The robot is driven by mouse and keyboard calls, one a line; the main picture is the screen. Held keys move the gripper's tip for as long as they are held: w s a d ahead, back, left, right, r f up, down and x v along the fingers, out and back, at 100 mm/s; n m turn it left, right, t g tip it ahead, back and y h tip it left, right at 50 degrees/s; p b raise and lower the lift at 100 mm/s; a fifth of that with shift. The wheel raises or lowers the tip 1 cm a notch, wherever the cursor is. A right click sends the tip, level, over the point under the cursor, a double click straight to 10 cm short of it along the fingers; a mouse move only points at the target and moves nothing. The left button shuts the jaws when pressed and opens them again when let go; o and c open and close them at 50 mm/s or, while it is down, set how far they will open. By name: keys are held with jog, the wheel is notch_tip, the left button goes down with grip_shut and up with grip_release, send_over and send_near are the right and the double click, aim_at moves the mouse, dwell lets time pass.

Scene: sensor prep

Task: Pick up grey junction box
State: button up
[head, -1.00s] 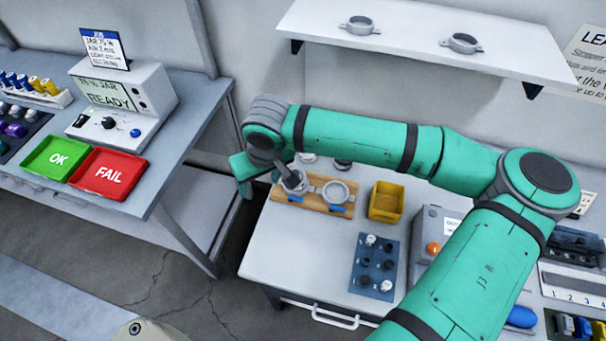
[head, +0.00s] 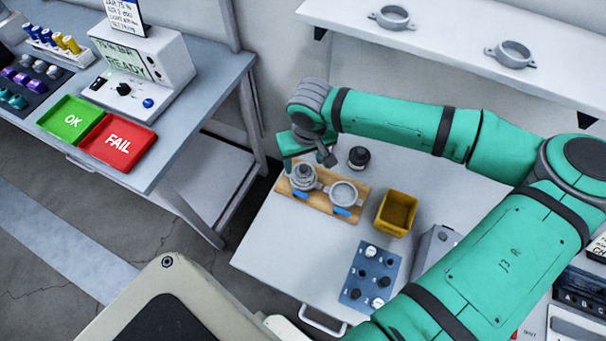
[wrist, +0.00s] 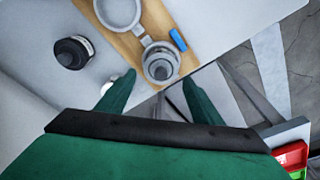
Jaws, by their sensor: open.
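A wooden board (head: 325,207) on the white table carries two round grey holders with blue levers. A round grey part with a dark top (head: 303,176) sits in the left holder; it also shows in the wrist view (wrist: 160,68). The right holder (head: 343,194) looks empty. I cannot tell for sure which grey thing is the junction box. My gripper (wrist: 158,97) is open and empty, its two green fingers apart, with the round grey part beyond and between them in the picture.
A dark-topped cylinder (head: 358,157) stands behind the board. A yellow bin (head: 396,213), a blue panel with knobs (head: 370,276) and a grey box (head: 432,247) are to the right. Two grey rings lie on the shelf (head: 450,45). The left bench (head: 185,165) holds OK and FAIL trays.

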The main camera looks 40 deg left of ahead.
aim_at(304, 168)
jog(key=shift+f, duration=0.5)
jog(key=shift+w+a+f, duration=0.15)
jog(key=shift+f, duration=2.2)
jog(key=shift+c, duration=0.7)
jog(key=c, duration=0.8)
